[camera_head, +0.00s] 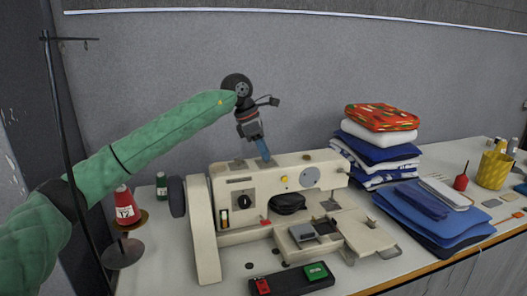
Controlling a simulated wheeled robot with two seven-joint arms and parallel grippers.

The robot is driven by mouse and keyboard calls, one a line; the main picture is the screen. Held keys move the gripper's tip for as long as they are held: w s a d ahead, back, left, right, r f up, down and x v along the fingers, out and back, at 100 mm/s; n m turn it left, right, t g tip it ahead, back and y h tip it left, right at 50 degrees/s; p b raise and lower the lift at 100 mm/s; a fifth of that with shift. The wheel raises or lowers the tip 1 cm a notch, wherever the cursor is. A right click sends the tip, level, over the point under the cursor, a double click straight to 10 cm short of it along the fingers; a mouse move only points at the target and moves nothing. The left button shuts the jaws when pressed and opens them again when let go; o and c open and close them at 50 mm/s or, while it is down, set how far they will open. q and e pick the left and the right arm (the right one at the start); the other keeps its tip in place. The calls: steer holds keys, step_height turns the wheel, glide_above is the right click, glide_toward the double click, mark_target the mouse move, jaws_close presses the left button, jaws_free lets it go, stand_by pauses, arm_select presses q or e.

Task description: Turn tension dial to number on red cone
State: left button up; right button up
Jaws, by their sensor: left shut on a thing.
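The cream sewing machine (280,182) stands on the table. The red cone of thread (125,207) stands at the left on a spool stand; its white label bears dark characters too small to read surely. My left gripper (264,152), with blue fingers, reaches down to the machine's top. It is shut on a small part there, likely the tension dial, which the fingers hide; its number cannot be read. A black knob (245,202) and a grey disc (310,178) are on the machine's front. My right gripper is not in view.
A tall thin black pole (60,130) stands at the left. A green spool (161,185) is behind the handwheel. A black pedal box with red and green buttons (292,283) lies in front. Folded cloths (380,150) and blue fabric (430,215) fill the right side.

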arm_select(q)
steer(key=shift+r, duration=0.1)
steer(key=o, duration=1)
steer(key=shift+a+r, duration=0.15)
steer(key=shift+r, duration=0.1)
steer(key=v, duration=0.7)
steer(key=shift+b, duration=0.45)
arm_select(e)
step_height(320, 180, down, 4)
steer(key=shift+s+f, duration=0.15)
